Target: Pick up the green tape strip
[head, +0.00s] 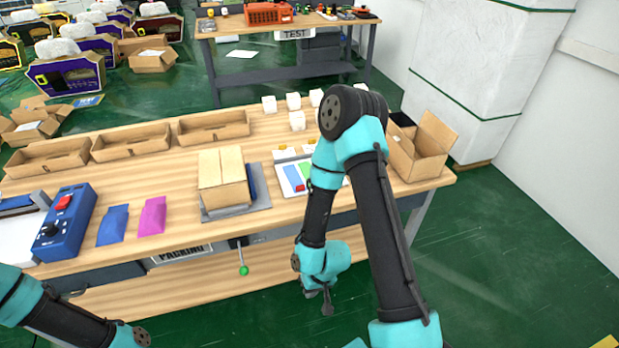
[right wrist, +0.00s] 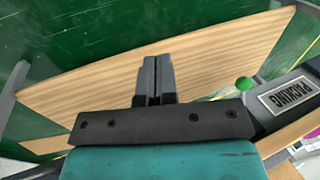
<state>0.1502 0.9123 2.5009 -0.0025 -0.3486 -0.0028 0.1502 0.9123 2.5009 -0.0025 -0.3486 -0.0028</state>
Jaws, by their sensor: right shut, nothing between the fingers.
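The green tape strip (head: 305,171) appears to lie on a small white board (head: 286,174) near the table's front right, partly hidden behind my right arm. Red and blue pieces show on the same board. My right gripper (head: 327,303) hangs low in front of the table, below the board and apart from it. In the right wrist view its two fingers (right wrist: 157,78) are shut together with nothing between them. The strip does not show in that view. Part of my left arm shows at bottom left in the head view, but its gripper does not.
A cardboard box (head: 224,180) stands left of the board, and an open carton (head: 420,150) stands to its right. White blocks (head: 297,120) sit behind. A green-knobbed lever (head: 244,270) hangs at the table front, left of my right gripper. A wooden lower shelf (right wrist: 90,80) lies below.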

